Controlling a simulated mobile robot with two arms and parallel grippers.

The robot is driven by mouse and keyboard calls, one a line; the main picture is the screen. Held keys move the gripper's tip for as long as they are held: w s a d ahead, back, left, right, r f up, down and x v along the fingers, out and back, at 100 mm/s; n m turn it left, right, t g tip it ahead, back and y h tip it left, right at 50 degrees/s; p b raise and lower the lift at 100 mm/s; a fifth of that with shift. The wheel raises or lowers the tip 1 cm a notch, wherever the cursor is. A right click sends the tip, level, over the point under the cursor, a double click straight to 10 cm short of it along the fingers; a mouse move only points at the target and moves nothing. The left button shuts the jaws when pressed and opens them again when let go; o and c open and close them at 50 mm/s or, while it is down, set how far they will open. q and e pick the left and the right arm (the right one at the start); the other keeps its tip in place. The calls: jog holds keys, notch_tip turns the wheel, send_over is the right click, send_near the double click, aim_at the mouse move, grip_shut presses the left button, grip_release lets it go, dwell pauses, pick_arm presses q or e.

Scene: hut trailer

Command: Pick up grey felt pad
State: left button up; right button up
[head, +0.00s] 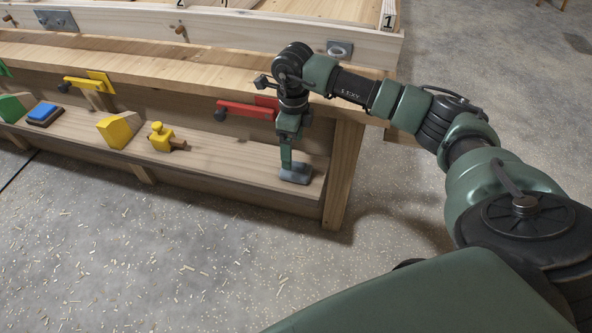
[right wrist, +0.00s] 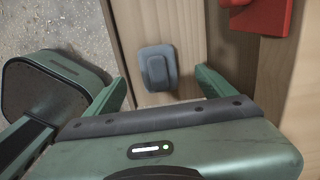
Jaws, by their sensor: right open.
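The grey felt pad (head: 296,174) lies at the right end of the low wooden shelf. In the right wrist view the pad (right wrist: 157,66) is a rounded blue-grey block with a smaller raised part on top. My right gripper (head: 287,158) points down over the pad. Its two green fingers (right wrist: 158,78) are open, one on each side of the pad, with visible gaps to it. Part of the pad is hidden behind the fingers in the head view. My left gripper is not in view.
A red clamp-like piece (head: 247,110) is mounted behind, near my right gripper. Along the shelf (head: 225,165) stand a yellow knobbed piece (head: 161,138), a yellow wedge (head: 118,130) and a blue-topped block (head: 44,114). The bench leg (head: 343,175) rises just right of the pad.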

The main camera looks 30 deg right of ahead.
aim_at(296, 164)
jog(key=f, duration=0.2)
jog(key=shift+s+d+f, duration=0.15)
jog(key=shift+d+f, duration=0.15)
jog(key=f, duration=0.2)
jog(key=s+f+b, duration=0.1)
jog(key=f, duration=0.1)
jog(key=shift+a+f, duration=0.15)
jog(key=shift+w+f+b, duration=0.1)
jog(key=shift+f+b, duration=0.2)
jog(key=shift+f, duration=0.1)
jog(key=c, duration=1.5)
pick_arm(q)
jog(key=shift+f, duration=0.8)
pick_arm(e)
jog(key=shift+r, duration=0.1)
